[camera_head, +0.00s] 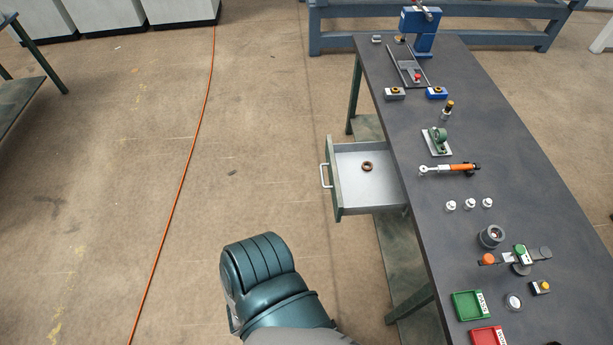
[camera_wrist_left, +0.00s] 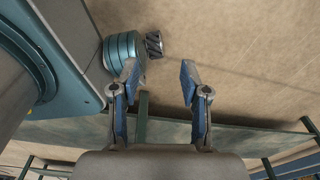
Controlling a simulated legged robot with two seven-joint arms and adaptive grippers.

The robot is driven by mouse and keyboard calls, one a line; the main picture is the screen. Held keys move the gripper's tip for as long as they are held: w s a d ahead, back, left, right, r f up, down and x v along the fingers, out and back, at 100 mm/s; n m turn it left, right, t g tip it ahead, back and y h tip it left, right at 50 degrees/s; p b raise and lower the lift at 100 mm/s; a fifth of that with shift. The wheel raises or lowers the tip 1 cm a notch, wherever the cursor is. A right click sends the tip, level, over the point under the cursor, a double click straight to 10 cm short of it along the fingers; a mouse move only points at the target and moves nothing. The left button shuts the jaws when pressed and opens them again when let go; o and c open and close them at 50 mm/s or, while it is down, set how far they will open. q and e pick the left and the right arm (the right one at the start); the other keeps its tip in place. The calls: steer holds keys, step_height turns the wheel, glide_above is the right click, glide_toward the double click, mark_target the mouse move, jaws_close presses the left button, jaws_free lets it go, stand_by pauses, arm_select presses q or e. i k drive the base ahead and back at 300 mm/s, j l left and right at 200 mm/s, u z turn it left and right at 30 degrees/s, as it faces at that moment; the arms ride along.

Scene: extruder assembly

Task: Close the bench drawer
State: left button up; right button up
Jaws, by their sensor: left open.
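The bench drawer (camera_head: 351,206) stands pulled out from the left side of the dark-topped bench (camera_head: 455,215) in the head view. Its front is green with a pale bar handle (camera_head: 325,176) facing left. A brown ring (camera_head: 367,166) lies inside on the light drawer floor. My left gripper (camera_wrist_left: 160,82) shows in the left wrist view with its two blue-padded fingers apart and nothing between them. I cannot make out the drawer or its handle in that view. The left gripper does not show in the head view, and my right gripper is in neither view.
My teal arm link (camera_head: 262,275) is over the floor, left of the bench and nearer than the drawer. The bench top holds a torque wrench (camera_head: 450,169), a blue press (camera_head: 420,30) and a green tray (camera_head: 470,305).

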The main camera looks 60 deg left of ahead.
mark_target(354, 190)
steer(key=k+j+u, duration=0.15)
steer(key=u, duration=1.55)
